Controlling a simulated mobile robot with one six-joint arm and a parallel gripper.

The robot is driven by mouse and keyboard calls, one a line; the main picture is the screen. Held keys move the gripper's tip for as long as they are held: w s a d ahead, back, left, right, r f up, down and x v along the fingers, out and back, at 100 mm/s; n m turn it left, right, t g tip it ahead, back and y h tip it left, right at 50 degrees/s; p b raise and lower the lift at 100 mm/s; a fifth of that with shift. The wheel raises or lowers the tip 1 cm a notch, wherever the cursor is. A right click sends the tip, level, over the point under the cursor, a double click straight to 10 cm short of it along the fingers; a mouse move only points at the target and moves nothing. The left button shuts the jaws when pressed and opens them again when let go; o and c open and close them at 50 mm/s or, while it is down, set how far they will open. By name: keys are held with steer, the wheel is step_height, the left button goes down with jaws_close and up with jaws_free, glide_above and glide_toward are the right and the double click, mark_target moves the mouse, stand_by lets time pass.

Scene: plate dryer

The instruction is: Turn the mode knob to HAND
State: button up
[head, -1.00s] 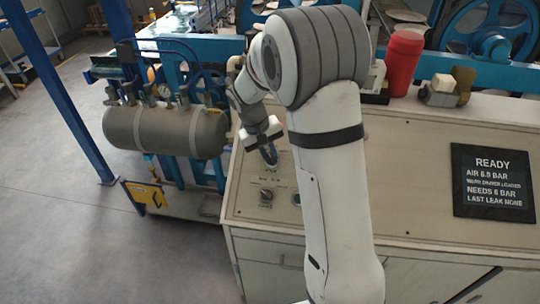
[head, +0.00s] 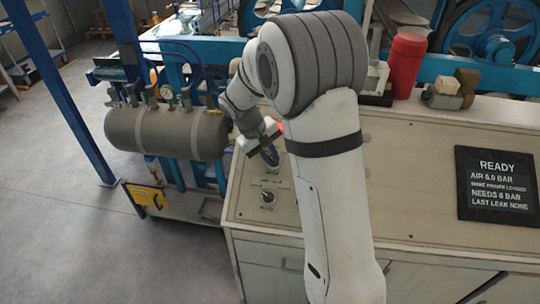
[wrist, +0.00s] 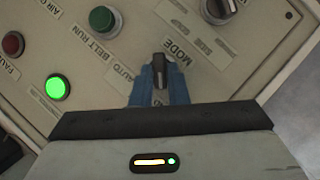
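The mode knob (wrist: 160,73) is a small dark knob on the cream control panel, in the middle of the wrist view. The MODE label (wrist: 177,50) is to its upper right and the AUTO label (wrist: 120,77) to its left. I can make out no HAND label. The blue fingers of my gripper (wrist: 160,80) lie close on both sides of the knob, with no clear gap, and look shut on it. They hide its base. In the head view my gripper (head: 270,157) points down at the panel's left part; the knob is hidden there.
A larger selector knob (wrist: 218,8) is nearby; it also shows in the head view (head: 267,197). A green button (wrist: 103,18), lit green lamp (wrist: 57,87) and red button (wrist: 13,43) are left. A black sign (head: 497,185) lies right, a red cylinder (head: 406,65) behind.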

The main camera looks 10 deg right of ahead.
steer(key=o, duration=0.4)
steer(key=shift+r, duration=0.1)
steer(key=b+v, duration=0.1)
steer(key=v, duration=0.6)
steer(key=shift+r, duration=0.35)
steer(key=shift+a, duration=0.15)
steer(key=s+d+r+m+t+y, duration=0.1)
steer(key=s+d+y, duration=0.1)
steer(key=s, duration=1)
steer(key=s+d+r+m+t+y, duration=0.1)
steer(key=s+r+m+t+y, duration=0.1)
steer(key=s, duration=1)
steer(key=shift+s+d+m+y, duration=0.3)
steer(key=shift+s+d, duration=0.05)
steer(key=shift+s, duration=0.05)
